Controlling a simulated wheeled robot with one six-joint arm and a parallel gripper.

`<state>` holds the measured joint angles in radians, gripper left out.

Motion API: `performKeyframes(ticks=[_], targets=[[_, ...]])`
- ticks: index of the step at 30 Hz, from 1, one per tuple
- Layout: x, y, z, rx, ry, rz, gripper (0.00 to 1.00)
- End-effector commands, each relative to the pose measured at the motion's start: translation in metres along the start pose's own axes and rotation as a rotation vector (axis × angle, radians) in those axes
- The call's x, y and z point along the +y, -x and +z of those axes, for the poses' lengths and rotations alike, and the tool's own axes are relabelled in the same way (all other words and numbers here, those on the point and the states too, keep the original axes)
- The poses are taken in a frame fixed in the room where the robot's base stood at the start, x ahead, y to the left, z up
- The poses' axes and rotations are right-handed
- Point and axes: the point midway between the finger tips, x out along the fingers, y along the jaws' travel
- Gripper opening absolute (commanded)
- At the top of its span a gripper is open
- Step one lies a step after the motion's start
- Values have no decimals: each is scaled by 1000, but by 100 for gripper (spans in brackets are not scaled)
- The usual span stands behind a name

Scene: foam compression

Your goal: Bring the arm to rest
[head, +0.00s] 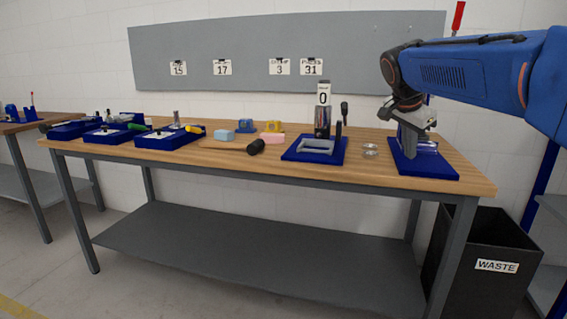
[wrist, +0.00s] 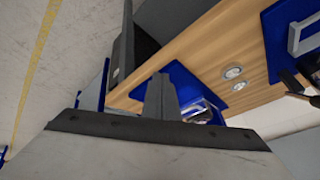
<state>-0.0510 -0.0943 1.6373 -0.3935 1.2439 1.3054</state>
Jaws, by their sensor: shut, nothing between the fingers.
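My blue arm reaches in from the right in the head view. My gripper (head: 410,142) hangs over the right end of the wooden bench (head: 465,182), above a blue base plate (head: 432,168) with a clear and metallic item on it. The gripper's fingers are together, with nothing seen between them. In the wrist view the gripper (wrist: 161,88) shows as one grey wedge in front of the blue plate (wrist: 150,95). The wedge hides part of the plate. I cannot tell how far above the plate the fingertips are.
A black waste bin (head: 480,255) stands at the bench's right end. Left of my gripper are two small metal discs (head: 370,150) and a blue-based press (head: 318,150) reading 0.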

Motion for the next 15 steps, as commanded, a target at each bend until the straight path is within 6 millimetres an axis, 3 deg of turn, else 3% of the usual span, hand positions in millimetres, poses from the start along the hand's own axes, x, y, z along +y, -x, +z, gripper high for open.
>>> performKeyframes(ticks=[1, 15], targets=[[18, 3, 10, -14, 48, -7, 0], [165, -8, 114, -133, 544, -117, 0]])
